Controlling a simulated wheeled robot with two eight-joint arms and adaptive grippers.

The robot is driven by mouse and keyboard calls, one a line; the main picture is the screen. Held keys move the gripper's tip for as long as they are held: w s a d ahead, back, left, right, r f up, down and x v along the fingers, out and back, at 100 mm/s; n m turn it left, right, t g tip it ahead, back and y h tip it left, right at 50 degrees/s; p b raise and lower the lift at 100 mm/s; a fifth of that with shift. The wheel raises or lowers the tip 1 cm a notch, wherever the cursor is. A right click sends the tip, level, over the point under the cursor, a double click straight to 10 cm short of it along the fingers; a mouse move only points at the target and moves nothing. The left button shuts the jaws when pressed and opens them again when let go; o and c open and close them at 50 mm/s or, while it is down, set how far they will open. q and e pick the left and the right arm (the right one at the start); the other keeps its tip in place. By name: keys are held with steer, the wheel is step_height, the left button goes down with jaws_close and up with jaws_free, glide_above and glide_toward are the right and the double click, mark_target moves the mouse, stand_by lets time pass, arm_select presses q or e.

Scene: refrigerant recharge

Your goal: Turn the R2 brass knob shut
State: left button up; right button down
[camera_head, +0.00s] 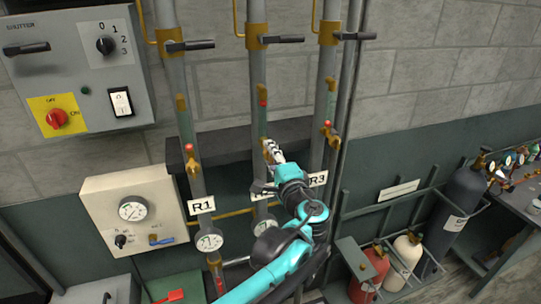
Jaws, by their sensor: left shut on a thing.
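The arm hides most of the label between R1 and R3. My right gripper is not in view.
Brass knobs sit on the R1 pipe (177,60) and the R3 pipe (327,70) at either side. Black-handled valves are above. A grey switch box (70,65) and a white gauge panel (103,205) are left. Gas cylinders (463,195) stand right.

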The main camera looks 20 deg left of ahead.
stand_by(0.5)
arm_select(q)
steer(key=o, duration=1.2)
steer(key=shift+c, duration=0.2)
steer(key=v, duration=1.2)
